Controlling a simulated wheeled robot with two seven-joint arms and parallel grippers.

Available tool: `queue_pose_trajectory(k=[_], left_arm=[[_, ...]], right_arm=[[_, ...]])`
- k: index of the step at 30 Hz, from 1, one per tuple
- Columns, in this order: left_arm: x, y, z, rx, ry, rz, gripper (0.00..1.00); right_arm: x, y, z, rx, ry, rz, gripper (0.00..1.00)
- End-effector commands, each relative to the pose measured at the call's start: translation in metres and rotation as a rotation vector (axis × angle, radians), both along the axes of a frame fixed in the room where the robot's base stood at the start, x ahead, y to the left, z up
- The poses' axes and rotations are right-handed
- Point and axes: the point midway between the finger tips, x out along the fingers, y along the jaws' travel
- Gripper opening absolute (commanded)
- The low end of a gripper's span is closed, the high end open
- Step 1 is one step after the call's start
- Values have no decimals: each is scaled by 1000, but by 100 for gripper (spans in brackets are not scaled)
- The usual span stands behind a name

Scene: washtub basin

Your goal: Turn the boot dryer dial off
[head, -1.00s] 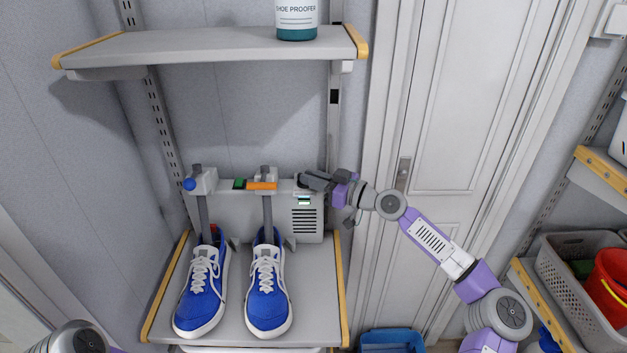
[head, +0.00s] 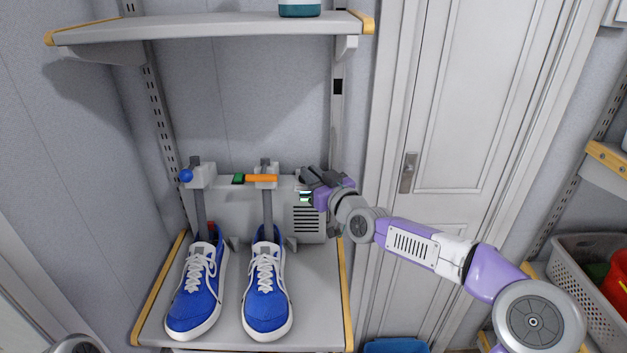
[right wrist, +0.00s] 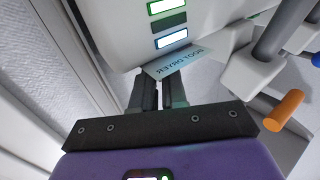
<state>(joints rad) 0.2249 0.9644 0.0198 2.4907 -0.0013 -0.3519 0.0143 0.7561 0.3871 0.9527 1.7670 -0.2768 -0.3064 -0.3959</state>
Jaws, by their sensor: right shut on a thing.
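In the right wrist view, the fingers (right wrist: 160,92) are close together against the dryer body (right wrist: 115,30), by the upside-down "BOOT DRYER" label (right wrist: 180,62). My left gripper is not in view.
Two blue shoes (head: 197,290) (head: 266,295) stand in front of the dryer's posts. An orange handle (head: 262,178) and a blue knob (head: 186,175) are to the left of my gripper. An upper shelf (head: 210,28) hangs above. A door (head: 455,110) is at right.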

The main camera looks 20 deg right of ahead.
Motion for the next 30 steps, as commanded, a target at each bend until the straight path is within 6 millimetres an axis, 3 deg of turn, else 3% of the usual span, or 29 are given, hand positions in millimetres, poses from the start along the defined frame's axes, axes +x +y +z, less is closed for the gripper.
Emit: queue_pose_trajectory(k=[11, 30], left_arm=[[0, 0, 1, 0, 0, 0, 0], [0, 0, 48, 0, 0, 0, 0]], right_arm=[[-1, 7, 5, 2, -8, -161, 0], [0, 12, 6, 1, -4, -452, 0]])
